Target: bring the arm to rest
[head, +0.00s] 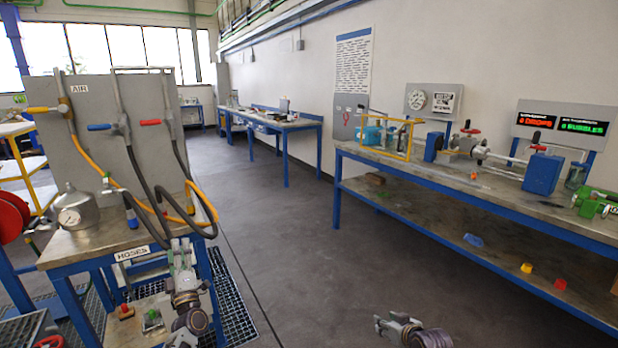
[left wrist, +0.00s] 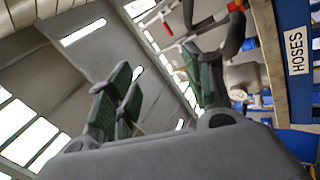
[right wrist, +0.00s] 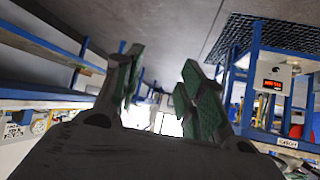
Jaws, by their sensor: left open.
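My left gripper (head: 182,250) is in front of the hose stand, close to the HOSES label (head: 132,253). In the left wrist view its green-padded fingers (left wrist: 160,85) stand apart with nothing between them. I cannot tell whether it touches the table edge. My right gripper (head: 384,325) is low over the bare floor at the bottom of the head view. In the right wrist view its fingers (right wrist: 160,85) are spread and empty.
The hose table (head: 95,240) carries a grey panel (head: 95,130), hanging hoses and a metal vessel (head: 75,210). A long blue-framed bench (head: 420,170) with flanged equipment runs along the right wall. The floor (head: 290,230) between them is clear.

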